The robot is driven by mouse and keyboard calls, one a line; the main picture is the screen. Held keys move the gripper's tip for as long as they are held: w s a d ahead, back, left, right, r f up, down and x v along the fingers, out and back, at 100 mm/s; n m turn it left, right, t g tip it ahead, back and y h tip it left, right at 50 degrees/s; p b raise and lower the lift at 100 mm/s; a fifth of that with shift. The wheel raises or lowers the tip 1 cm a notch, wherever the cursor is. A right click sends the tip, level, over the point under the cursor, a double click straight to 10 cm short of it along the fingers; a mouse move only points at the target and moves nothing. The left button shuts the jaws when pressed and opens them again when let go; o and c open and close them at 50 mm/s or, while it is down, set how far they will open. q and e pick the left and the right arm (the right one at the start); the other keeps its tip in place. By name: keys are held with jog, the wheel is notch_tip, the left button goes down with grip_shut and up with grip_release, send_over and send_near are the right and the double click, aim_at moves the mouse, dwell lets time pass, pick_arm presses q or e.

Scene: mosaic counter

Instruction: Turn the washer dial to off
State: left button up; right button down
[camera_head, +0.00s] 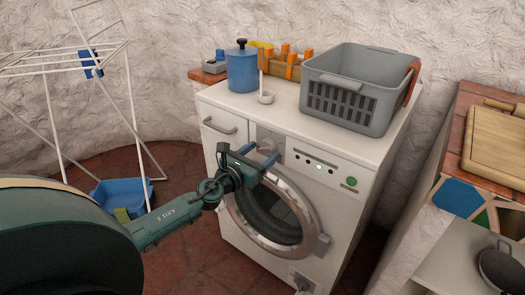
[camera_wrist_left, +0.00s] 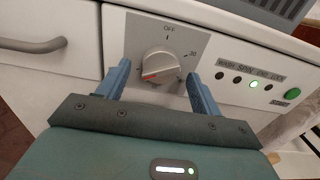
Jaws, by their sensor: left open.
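The washer (camera_head: 325,180) is white with a round glass door, and its dial (camera_head: 267,146) sits at the upper left of its front. In the left wrist view the dial (camera_wrist_left: 162,64) is a light grey knob on a grey plate marked OFF at the top and 30 at the right. Its red mark is at the lower left, away from OFF. My left gripper (camera_head: 258,160) is open in front of the dial. In the wrist view its blue fingers (camera_wrist_left: 160,82) stand on either side of the knob, apart from it. My right gripper is not in view.
A grey basket (camera_head: 345,107), a blue canister (camera_head: 241,70) and a white ladle (camera_head: 266,97) stand on the washer top. Beside the dial are indicator lights, one lit green, and a green button (camera_wrist_left: 292,93). A drying rack (camera_head: 60,130) stands at left.

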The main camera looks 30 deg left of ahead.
pick_arm(q)
jog(key=shift+w, duration=0.6)
jog(key=shift+c, duration=0.5)
jog(key=c, duration=0.9)
